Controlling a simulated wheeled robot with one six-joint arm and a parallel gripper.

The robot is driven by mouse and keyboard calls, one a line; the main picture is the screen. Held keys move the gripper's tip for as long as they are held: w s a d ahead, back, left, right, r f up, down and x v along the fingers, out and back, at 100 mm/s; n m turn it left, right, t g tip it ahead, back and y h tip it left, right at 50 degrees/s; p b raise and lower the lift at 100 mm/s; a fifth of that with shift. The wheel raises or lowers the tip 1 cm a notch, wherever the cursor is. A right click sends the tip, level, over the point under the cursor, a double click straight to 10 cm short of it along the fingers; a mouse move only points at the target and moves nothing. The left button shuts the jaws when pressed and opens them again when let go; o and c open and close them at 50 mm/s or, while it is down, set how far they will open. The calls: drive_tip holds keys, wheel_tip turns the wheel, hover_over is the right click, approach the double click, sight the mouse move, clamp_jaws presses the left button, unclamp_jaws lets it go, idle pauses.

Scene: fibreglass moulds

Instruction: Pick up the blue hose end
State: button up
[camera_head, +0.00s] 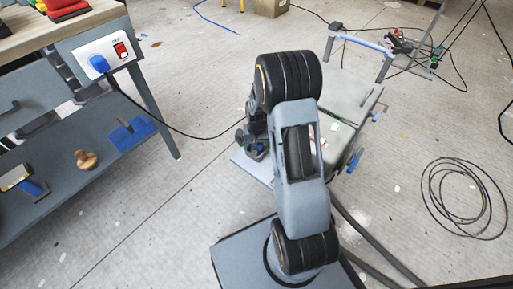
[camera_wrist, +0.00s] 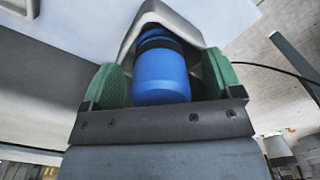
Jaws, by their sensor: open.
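A blue cylinder (camera_wrist: 160,76), which looks like the blue hose end, shows in the middle of the wrist view, with a dark band near its far end. It sits in front of a grey angled holder (camera_wrist: 205,32). My gripper (camera_wrist: 162,84) has its green finger pads on either side of the cylinder, with gaps visible on both sides. It is open; I see no grip on the cylinder. In the head view my arm hides most of the gripper and this cylinder.
A grey workbench (camera_head: 60,45) with a blue plug (camera_head: 99,63) in a white socket stands at the left. A black cable runs from the plug toward my arm. A grey cart (camera_head: 350,92) stands beyond my arm. A coiled black cable (camera_head: 428,190) lies on the floor at the right.

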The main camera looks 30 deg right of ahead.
drive_tip(key=shift+c, duration=0.3)
drive_tip(key=c, duration=1)
drive_tip(key=shift+r, duration=0.15)
drive_tip(key=shift+r+p, duration=0.45)
drive_tip(key=shift+r, duration=0.15)
wheel_tip(320, 180, up, 3)
drive_tip(key=shift+f+p, duration=0.2)
drive_tip(key=shift+p, duration=0.6)
drive_tip(key=s+d+r+p, duration=0.1)
drive_tip(key=s+d+r, duration=0.1)
drive_tip(key=d+r, duration=0.1)
drive_tip(key=s+d+r+p, duration=0.2)
drive_tip(key=s+d+r, duration=0.1)
drive_tip(key=d, duration=0.2)
drive_tip(key=s+d+r+p, duration=0.2)
drive_tip(key=d+r, duration=0.1)
drive_tip(key=d, duration=0.1)
drive_tip(key=shift+s, duration=0.2)
